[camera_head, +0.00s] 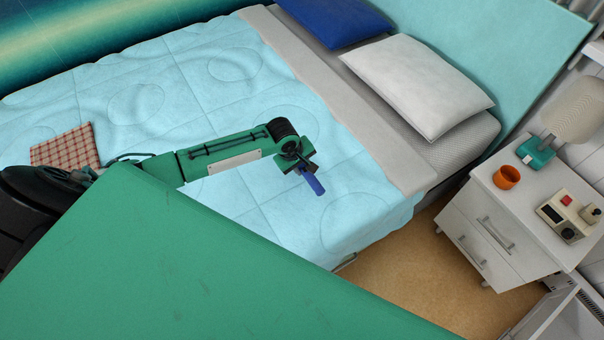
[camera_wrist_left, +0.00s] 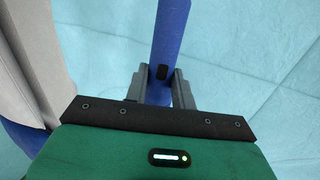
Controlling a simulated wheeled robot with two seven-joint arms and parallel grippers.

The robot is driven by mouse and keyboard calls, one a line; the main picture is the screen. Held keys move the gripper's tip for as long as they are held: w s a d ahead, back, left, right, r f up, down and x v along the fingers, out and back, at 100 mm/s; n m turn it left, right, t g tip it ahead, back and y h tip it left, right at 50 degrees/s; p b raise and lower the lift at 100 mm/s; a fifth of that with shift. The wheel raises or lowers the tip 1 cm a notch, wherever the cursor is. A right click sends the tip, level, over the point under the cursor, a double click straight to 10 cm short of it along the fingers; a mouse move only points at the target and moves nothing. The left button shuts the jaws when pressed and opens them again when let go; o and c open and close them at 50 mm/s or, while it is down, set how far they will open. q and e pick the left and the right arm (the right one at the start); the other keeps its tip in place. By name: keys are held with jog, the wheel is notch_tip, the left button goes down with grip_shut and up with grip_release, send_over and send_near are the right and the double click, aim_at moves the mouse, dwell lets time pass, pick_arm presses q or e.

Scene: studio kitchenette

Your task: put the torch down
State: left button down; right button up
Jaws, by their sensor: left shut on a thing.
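The torch (camera_head: 316,185) is a slim blue cylinder. My left gripper (camera_head: 301,171) is shut on it over the light blue bedspread (camera_head: 345,215), near the right side of the bed. In the left wrist view the torch (camera_wrist_left: 170,35) runs up from between the two grey fingers of my left gripper (camera_wrist_left: 159,88), with a small dark button on its side. Its lower end is hidden behind the gripper body. I cannot tell whether the torch touches the bedspread. My right gripper is not in view.
A white pillow (camera_head: 415,85) and a blue pillow (camera_head: 335,18) lie at the bed's head. A checked cloth (camera_head: 66,148) lies on the left of the bed. A white nightstand (camera_head: 535,225) at right holds an orange cup (camera_head: 507,177), a lamp (camera_head: 537,151) and a small device (camera_head: 566,215).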

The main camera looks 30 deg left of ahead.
aim_at(302, 181)
pick_arm(q)
notch_tip(302, 181, down, 4)
jog(key=shift+f, duration=0.3)
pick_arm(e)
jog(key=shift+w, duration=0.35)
pick_arm(q)
jog(key=shift+f, duration=0.1)
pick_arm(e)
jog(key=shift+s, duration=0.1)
pick_arm(q)
jog(key=c, duration=1.2)
grip_release()
jog(key=shift+f, duration=0.1)
jog(key=shift+o, duration=0.2)
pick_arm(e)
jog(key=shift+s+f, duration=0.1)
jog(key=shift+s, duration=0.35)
